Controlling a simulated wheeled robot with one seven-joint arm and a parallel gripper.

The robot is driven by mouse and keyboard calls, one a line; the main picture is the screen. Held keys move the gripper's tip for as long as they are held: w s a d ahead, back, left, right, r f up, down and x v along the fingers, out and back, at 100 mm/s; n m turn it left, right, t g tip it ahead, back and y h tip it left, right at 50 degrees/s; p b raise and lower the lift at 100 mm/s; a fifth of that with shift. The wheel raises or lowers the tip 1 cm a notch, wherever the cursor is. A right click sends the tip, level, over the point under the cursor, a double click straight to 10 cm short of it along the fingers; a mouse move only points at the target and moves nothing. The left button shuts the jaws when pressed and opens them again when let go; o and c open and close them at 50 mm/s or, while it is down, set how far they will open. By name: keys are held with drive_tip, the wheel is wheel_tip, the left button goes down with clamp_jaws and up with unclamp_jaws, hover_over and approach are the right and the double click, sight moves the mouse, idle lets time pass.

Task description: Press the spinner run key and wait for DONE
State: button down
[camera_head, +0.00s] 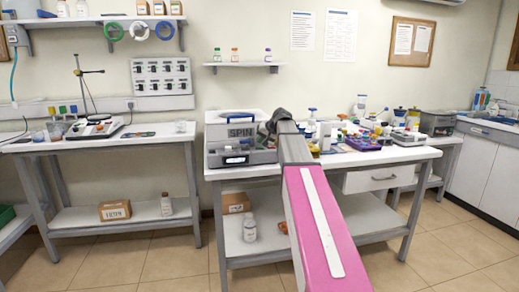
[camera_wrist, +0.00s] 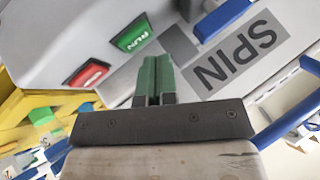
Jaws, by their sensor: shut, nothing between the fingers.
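The spinner (camera_head: 222,132) is a grey and white box marked SPIN on the bench, with a small lit display (camera_head: 236,160) low on its front, too small to read. In the wrist view the spinner's top (camera_wrist: 195,45) shows upside down. It carries a green RUN key (camera_wrist: 133,35) and a red key (camera_wrist: 88,73). My gripper (camera_wrist: 154,62) is shut and empty, its green fingertips just beside the RUN key in the picture. I cannot tell whether they touch it. In the head view my arm hides the fingertips.
Bottles and a purple rack (camera_head: 362,143) stand on the bench right of my arm. A yellow item (camera_wrist: 30,115) lies near the spinner in the wrist view. A stirrer (camera_head: 95,127) stands on the left bench. Tiled floor is clear at the front left.

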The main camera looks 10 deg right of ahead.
drive_tip(key=shift+f, duration=0.15)
idle(0.5)
drive_tip(key=shift+f, duration=0.25)
